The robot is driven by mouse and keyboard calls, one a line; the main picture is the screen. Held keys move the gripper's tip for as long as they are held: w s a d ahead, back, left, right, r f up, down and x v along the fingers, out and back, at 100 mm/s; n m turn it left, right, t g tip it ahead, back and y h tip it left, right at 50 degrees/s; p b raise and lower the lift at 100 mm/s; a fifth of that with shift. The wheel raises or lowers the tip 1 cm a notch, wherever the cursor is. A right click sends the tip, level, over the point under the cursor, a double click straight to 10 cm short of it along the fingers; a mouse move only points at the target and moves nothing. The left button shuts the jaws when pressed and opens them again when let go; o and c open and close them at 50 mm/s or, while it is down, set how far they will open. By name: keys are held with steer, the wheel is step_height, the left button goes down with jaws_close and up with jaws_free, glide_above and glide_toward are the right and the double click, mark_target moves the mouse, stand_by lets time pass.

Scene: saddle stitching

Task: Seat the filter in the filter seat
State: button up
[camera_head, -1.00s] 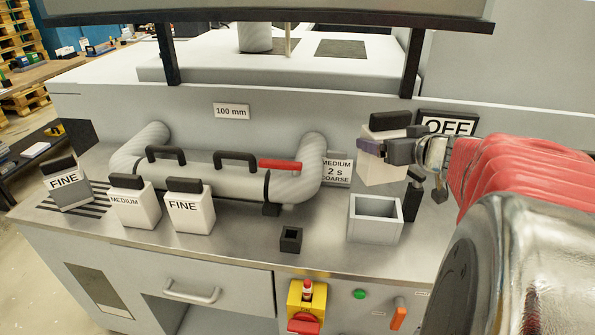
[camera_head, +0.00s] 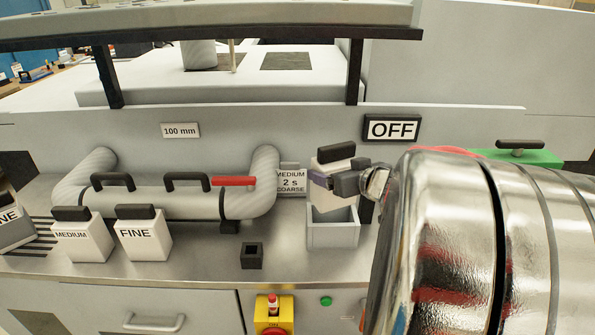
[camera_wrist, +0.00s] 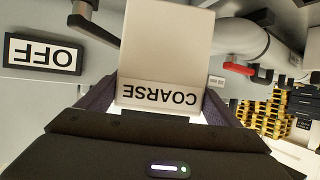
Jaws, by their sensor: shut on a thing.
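The filter (camera_head: 334,198) is a white block with a black handle on top, held upright. In the wrist view the filter (camera_wrist: 160,60) shows an upside-down COARSE label. My gripper (camera_head: 325,181) is shut on it, with purple finger pads on its two sides in the wrist view (camera_wrist: 158,105). The grey open-topped box (camera_head: 333,236), which looks like the filter seat, stands on the steel counter directly under the filter. The filter's lower end is at the box's opening; I cannot tell how deep it sits.
A MEDIUM block (camera_head: 82,242) and a FINE block (camera_head: 143,242) stand at the left. A pipe (camera_head: 150,200) with black handles and a red lever (camera_head: 233,181) is behind. A small black socket (camera_head: 252,256) is left of the box. An OFF sign (camera_head: 392,129) hangs behind.

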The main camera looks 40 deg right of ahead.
steer(key=shift+f, duration=1.8)
steer(key=shift+f, duration=0.2)
steer(key=o, duration=1.2)
steer(key=shift+r, duration=0.2)
steer(key=shift+s+a+r, duration=0.1)
steer(key=shift+s+r, duration=0.2)
steer(key=shift+s, duration=0.3)
steer(key=v, duration=1)
steer(key=shift+s+r, duration=0.15)
steer(key=shift+s, duration=0.15)
